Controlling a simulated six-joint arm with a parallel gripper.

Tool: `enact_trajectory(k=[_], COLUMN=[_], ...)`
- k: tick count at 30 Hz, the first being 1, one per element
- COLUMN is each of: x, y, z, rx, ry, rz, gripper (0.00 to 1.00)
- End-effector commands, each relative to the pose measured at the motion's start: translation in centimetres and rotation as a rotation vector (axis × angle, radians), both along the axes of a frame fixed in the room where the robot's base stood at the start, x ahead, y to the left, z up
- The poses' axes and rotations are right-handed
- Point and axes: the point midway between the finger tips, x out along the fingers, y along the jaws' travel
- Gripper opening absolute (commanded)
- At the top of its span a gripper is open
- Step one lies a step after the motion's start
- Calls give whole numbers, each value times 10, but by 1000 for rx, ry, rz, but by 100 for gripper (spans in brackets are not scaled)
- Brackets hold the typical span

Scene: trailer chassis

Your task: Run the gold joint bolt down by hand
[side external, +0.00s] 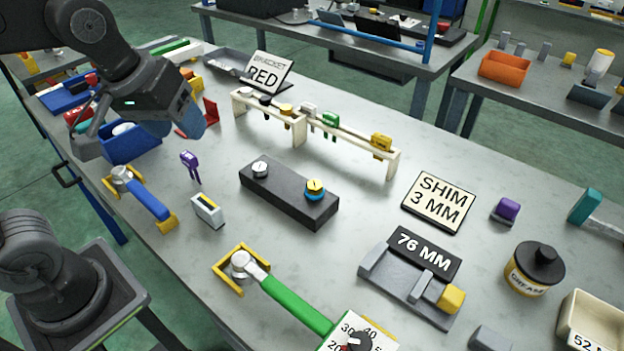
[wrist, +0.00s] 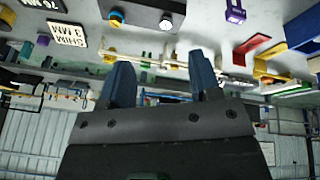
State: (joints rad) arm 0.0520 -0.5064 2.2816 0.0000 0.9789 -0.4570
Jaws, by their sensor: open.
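A gold-topped bolt (side external: 315,187) with a blue ring under it stands on the right end of a dark block (side external: 282,198). A silver bolt (side external: 260,168) stands on the block's left end. The wrist view also shows the gold-topped bolt (wrist: 117,18) and the silver bolt (wrist: 165,24) near its top edge. Another gold knob (side external: 285,107) sits on the cream rack (side external: 347,146); I cannot tell which gold piece is the joint bolt. My gripper (side external: 185,128) is raised at the upper left, apart from both. Its blue fingers (wrist: 161,72) are open with nothing between them.
A green-handled wrench (side external: 295,303) lies in front of the block, a blue-handled one (side external: 147,196) to the left. A "76 MM" gauge (side external: 428,251) and a "SHIM 3 MM" card (side external: 439,202) are to the right. A purple clip (side external: 190,163) lies between gripper and block.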

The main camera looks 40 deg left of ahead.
Motion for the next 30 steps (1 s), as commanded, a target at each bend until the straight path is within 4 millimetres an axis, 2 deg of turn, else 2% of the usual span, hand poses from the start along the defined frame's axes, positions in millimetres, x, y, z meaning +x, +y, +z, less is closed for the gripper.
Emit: enact_trajectory(k=[1,8,15,21,26,30], x=[17,86,151,179,185,185], y=[-6,-34,-71,-92,-97,-97], z=[3,4,-23,-45,-54,-68], rx=[-41,-195,-265,-274,-274,-272], ry=[39,183,293,323,326,328], rz=[92,597,1126,1412,1489,1494], gripper=[57,57,57,57,57,57])
